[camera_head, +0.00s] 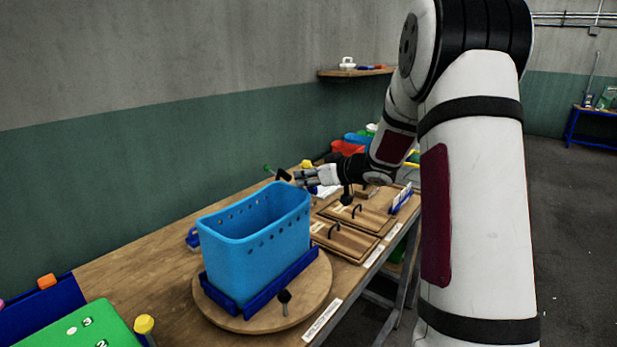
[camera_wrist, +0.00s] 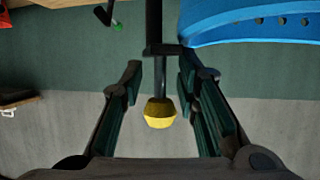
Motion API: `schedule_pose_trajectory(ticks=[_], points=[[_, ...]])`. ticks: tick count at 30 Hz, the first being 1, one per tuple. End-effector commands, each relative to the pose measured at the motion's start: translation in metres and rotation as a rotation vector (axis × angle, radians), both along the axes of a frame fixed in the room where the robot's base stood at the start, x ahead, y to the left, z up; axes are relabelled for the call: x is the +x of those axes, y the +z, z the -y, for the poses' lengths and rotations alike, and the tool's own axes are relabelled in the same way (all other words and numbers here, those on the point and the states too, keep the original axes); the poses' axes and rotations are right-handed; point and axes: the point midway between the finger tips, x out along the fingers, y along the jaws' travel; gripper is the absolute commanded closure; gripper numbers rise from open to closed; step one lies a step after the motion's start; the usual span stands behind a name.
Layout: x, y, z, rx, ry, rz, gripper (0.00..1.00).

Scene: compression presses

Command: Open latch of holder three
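My gripper (camera_head: 299,178) is over the far part of the workbench, behind the blue crate. In the wrist view my gripper (camera_wrist: 161,82) is open, with one finger on each side of a black bar with a yellow knob (camera_wrist: 159,113). The fingers look apart from the knob and bar. The yellow knob also shows in the head view (camera_head: 307,164), just beyond the gripper. A black lever with a green end (camera_head: 268,168) is left of the gripper; it also shows in the wrist view (camera_wrist: 117,27). No number is readable on a holder there, so I cannot tell which is holder three.
A blue crate (camera_head: 255,250) stands in a blue frame on a round wooden turntable (camera_head: 318,290). Wooden boards with black handles (camera_head: 350,240) lie to the right. A green panel numbered 3 and 2 (camera_head: 90,330) is at front left. Coloured bins (camera_head: 357,140) stand behind my arm.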

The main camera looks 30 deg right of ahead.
Motion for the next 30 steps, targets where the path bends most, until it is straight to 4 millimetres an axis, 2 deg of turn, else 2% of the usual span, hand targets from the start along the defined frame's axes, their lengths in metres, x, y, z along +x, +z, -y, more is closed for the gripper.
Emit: schedule_pose_trajectory(ticks=[1,5,17,30], points=[[0.000,0.000,0.000,0.000,0.000,0.000,0.71],[0.000,0.000,0.000,0.000,0.000,0.000,1.00],[-0.001,0.003,0.004,0.002,0.049,-0.001,1.00],[0.003,0.002,0.015,-0.002,0.299,0.006,1.00]])
